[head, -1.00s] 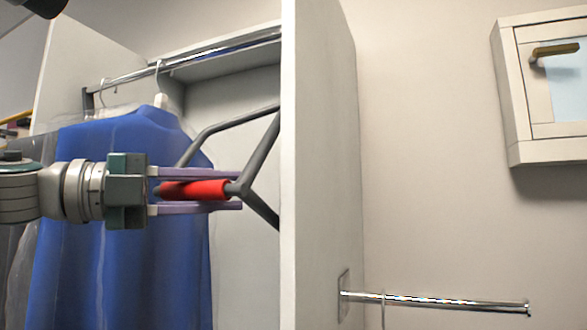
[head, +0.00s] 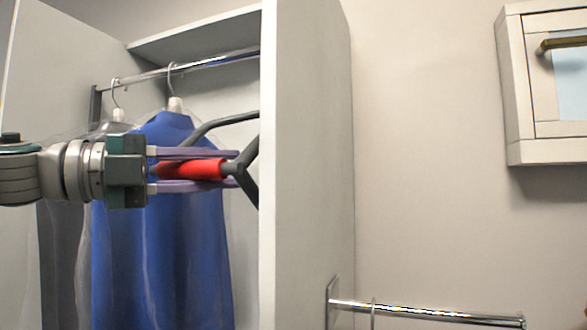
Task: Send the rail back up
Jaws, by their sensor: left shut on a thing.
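The chrome rail (head: 185,67) runs across the upper part of the open wardrobe. A blue garment (head: 165,250) and a grey garment (head: 62,250) in clear covers hang from it on hangers. A dark grey pull handle with a red grip (head: 192,169) is in front of the blue garment, partly hidden behind the wardrobe's side panel edge. My left gripper (head: 235,170) has its purple fingers above and below the red grip and is shut on it. My right gripper is not in view.
The wardrobe's white side panel (head: 310,150) stands just right of the handle. A short chrome wall rail (head: 430,311) sticks out at the lower right. A white wall cabinet (head: 520,90) hangs at the upper right. A shelf (head: 200,35) lies above the rail.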

